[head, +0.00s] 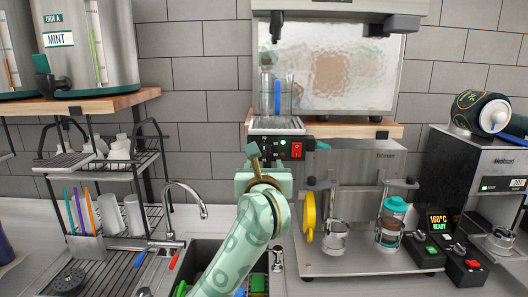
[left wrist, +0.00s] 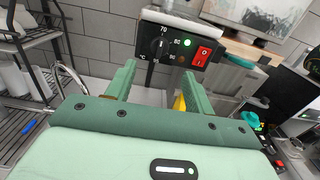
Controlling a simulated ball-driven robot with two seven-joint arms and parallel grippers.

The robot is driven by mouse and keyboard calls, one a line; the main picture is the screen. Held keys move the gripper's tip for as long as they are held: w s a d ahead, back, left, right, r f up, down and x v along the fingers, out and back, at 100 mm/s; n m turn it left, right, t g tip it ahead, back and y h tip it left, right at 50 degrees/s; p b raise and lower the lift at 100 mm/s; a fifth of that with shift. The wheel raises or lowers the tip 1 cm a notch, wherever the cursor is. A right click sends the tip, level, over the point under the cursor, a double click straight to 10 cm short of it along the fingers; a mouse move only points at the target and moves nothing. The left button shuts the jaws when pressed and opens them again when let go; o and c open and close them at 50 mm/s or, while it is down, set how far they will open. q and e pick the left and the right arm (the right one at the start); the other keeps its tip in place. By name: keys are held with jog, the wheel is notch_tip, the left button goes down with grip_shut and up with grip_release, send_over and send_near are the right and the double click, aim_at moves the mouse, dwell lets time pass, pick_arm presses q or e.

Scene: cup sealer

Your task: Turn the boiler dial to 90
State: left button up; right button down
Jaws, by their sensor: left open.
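The boiler's black control panel (left wrist: 178,45) is at the top of the left wrist view, and it also shows in the head view (head: 283,150). The dark dial (left wrist: 159,46) on it has small white numbers, 70 and 80 among them; its pointer is too small to read. A green light (left wrist: 187,43) and a red switch (left wrist: 202,55) sit right of the dial. My left gripper (left wrist: 158,75) is open and empty, its fingers pointing at the panel and spread either side below the dial. In the head view my left gripper (head: 256,158) hides the dial. My right gripper is out of view.
The boiler (head: 330,65) stands on a wooden shelf (head: 360,131) above a steel machine (head: 355,170) with a yellow handle (head: 309,217). A dish rack (head: 108,190) and tap (head: 186,205) are left of my arm. A control box (head: 440,235) stands right.

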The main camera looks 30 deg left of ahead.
aim_at(264, 151)
pick_arm(q)
jog(key=p+x, duration=0.1)
jog(key=x, duration=0.9)
jog(key=c, duration=0.9)
